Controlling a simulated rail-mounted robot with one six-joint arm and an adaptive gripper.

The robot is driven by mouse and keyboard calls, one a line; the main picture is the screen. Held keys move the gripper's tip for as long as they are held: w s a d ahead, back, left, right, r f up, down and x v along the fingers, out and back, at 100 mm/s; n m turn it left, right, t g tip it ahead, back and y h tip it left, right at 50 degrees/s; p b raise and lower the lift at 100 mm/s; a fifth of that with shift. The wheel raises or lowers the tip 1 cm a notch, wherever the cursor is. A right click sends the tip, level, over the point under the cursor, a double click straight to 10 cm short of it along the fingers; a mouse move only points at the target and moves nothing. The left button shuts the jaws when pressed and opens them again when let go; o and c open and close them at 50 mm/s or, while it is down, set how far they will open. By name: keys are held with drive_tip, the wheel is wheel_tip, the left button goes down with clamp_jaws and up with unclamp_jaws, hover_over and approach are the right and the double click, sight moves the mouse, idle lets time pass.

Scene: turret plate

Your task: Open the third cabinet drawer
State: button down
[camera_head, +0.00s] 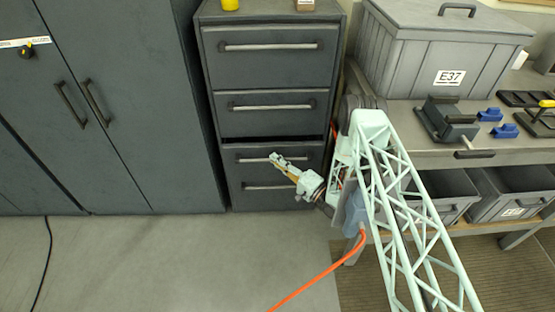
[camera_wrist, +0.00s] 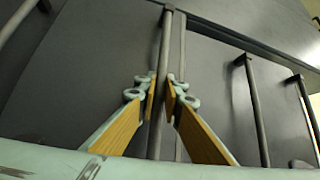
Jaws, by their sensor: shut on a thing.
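The grey drawer cabinet (camera_head: 265,75) stands in the middle of the head view with its drawers stacked. The third drawer (camera_head: 312,152) is below the second, and a dark gap above its front suggests it stands slightly out. My gripper (camera_head: 275,158) reaches in from the right at the third drawer's handle (camera_head: 300,157). In the wrist view the handle bar (camera_wrist: 160,85) runs up and down between the two finger pads, and my gripper (camera_wrist: 162,88) is shut on it. My arm hides the right part of the third and fourth drawers.
A tall dark cabinet (camera_head: 130,110) stands left, its doors shut. A bench (camera_head: 420,150) with a grey lidded bin (camera_head: 435,55) and tools stands right, open bins (camera_head: 500,190) below it. An orange cable (camera_head: 320,275) crosses the floor, which is otherwise clear in front of the drawers.

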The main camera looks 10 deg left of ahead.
drive_tip(key=c, duration=3)
unclamp_jaws()
drive_tip(key=shift+r, duration=0.2)
